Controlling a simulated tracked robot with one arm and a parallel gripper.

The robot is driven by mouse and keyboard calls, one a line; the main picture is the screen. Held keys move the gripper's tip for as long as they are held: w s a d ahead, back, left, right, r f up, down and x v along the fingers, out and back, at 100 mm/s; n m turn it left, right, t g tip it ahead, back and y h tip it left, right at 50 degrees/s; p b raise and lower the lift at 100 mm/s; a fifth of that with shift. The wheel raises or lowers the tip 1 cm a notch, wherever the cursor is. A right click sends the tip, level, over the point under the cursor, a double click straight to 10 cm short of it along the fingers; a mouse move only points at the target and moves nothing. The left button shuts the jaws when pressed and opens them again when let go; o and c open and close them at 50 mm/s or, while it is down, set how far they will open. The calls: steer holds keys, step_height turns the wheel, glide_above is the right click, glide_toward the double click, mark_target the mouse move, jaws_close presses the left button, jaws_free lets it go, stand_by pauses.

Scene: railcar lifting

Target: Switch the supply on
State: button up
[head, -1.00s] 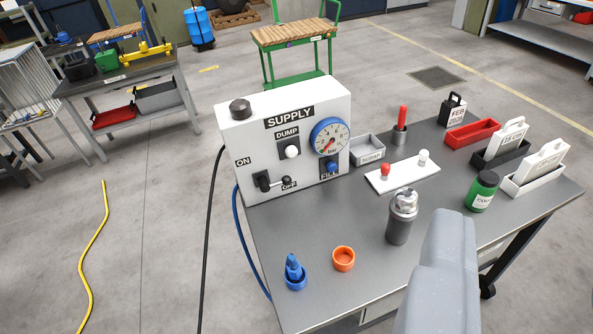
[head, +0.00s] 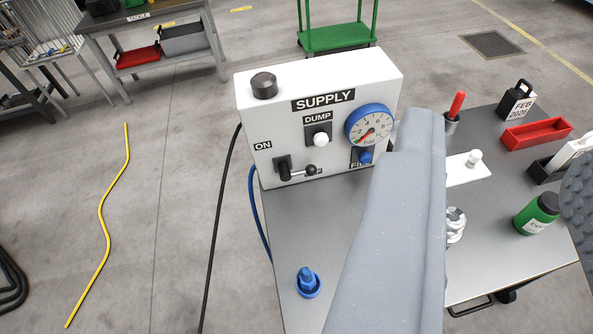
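The white supply box (head: 318,125) stands at the table's left back corner. Its black lever (head: 290,170) is low on the front, its knob (head: 311,170) pointing right and partly covering the OFF label. The ON label (head: 263,145) is above and left of the lever. The gauge (head: 370,125) needle points to the lower left. My gripper (head: 500,165) shows as two grey parts set well apart, a large one in front of the box's right end and a textured one at the right edge. It looks open and empty, and is right of the lever, not touching it.
A white dump knob (head: 320,139) and blue fill knob (head: 365,156) sit near the lever. A blue fitting (head: 307,283) stands on the table (head: 335,225) in front. A green bottle (head: 537,214) and red tray (head: 537,133) are at right. Black and blue hoses hang at left.

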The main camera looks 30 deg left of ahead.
steer(key=w+a+f+m+t+y+b, duration=0.1)
steer(key=w+a+f+m+y, duration=0.25)
steer(key=w+a+f, duration=0.75)
steer(key=w+a+f+m+t+y+b, duration=0.1)
steer(key=w+a+f+m+y, duration=0.1)
steer(key=w+a+f+m, duration=0.6)
steer(key=w+a+f+m+h, duration=0.1)
steer(key=w+a+f+h, duration=0.2)
steer(key=f, duration=0.4)
steer(key=w+a+f+m, duration=0.2)
steer(key=w+a+f, duration=0.1)
steer(key=w+f, duration=0.3)
steer(key=m+g+h+b, duration=0.1)
steer(key=m+h, duration=0.3)
steer(key=h, duration=0.2)
glide_toward(299, 173)
steer(key=x, duration=1)
steer(key=shift+w+a+f, duration=0.1)
steer(key=shift+w+f, duration=0.15)
steer(key=shift+f, duration=0.1)
